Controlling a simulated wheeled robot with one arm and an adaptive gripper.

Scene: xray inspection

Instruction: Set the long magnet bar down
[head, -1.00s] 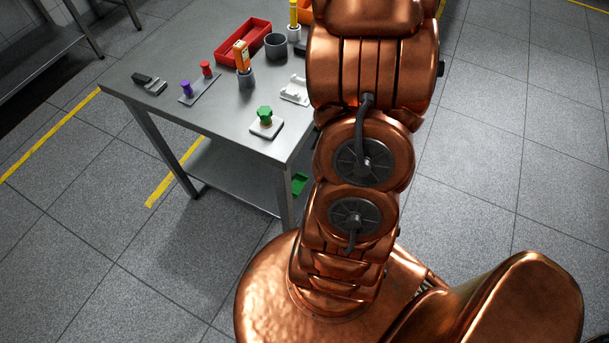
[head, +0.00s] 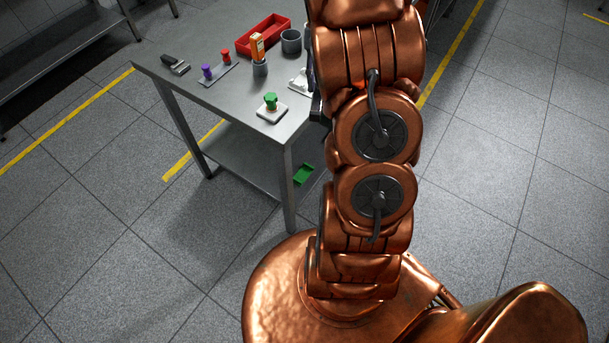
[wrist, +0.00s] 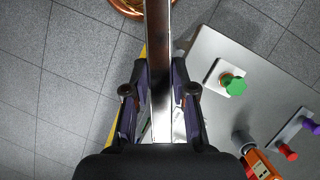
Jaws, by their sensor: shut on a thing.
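The long magnet bar (wrist: 157,50) is a long, straight metallic bar running up the middle of the wrist view and out of its top edge. My gripper (wrist: 159,88) is shut on it, with dark and purple fingers on both sides. In the wrist view the bar is over the left edge of the grey table (wrist: 210,65) and the floor beside it. The bar's far end is out of view. In the head view my arm hides the bar and most of the gripper beyond the table's right side.
On the table (head: 210,105) are a green knob on a white plate (head: 271,106), an orange item in a grey holder (head: 258,55), a grey cup (head: 291,41), a red tray (head: 263,36), purple and red pegs (head: 216,68) and a dark block (head: 175,65).

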